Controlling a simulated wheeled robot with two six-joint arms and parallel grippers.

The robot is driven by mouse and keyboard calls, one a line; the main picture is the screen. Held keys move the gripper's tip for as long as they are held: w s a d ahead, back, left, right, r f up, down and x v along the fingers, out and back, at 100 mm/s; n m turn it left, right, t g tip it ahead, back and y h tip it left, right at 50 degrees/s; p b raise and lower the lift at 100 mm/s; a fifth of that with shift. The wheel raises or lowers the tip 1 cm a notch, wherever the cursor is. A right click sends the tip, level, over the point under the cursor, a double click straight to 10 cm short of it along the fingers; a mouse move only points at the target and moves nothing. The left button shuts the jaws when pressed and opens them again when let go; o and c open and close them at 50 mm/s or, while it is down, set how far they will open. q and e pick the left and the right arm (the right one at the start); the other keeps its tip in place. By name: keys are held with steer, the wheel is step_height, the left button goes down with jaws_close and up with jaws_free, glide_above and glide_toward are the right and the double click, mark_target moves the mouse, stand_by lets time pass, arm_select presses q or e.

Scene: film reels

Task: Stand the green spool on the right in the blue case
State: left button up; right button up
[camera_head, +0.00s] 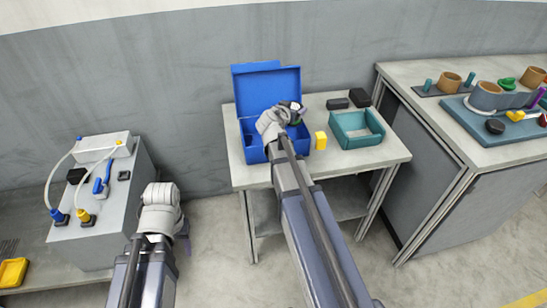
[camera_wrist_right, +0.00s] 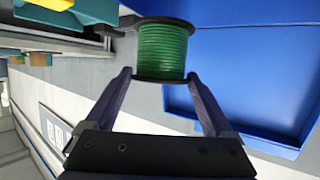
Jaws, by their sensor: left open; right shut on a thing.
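The blue case (camera_head: 252,150) stands open on the small table, with its lid raised at the back. The green spool (camera_wrist_right: 162,50) has dark flanges and sits between the fingers of my right gripper (camera_wrist_right: 160,78), which is shut on it. In the head view my right gripper (camera_head: 297,112) is over the right part of the case and mostly hides the spool. In the wrist view a blue recessed panel (camera_wrist_right: 245,90) lies to the right of the spool. My left gripper (camera_head: 183,232) is open and empty, low at the left, away from the table.
A yellow block (camera_head: 320,140) and a teal tray (camera_head: 336,134) stand right of the case. Two dark boxes (camera_head: 359,97) lie behind the tray. A grey cabinet with tubes (camera_head: 122,190) is at left. A bench (camera_head: 450,75) with several parts is at right.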

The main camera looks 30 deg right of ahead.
steer(key=shift+f, duration=0.7)
steer(key=r+p, duration=0.2)
steer(key=r, duration=0.1)
steer(key=a+r+p, duration=0.1)
steer(key=shift+w+r+p, duration=0.15)
steer(key=shift+w+p, duration=0.1)
steer(key=shift+p, duration=0.1)
arm_select(q)
step_height(320, 180, down, 8)
steer(key=b, duration=1)
steer(key=shift+r, duration=0.2)
arm_select(e)
step_height(320, 180, down, 10)
steer(key=shift+f, duration=0.25)
arm_select(q)
steer(key=shift+f+b, duration=0.65)
steer(key=shift+b, duration=0.2)
arm_select(e)
steer(key=shift+f, duration=0.6)
steer(key=o, duration=1.3)
arm_select(q)
steer(key=shift+r, duration=0.1)
arm_select(e)
steer(key=shift+o, duration=0.2)
steer(key=shift+r, duration=0.1)
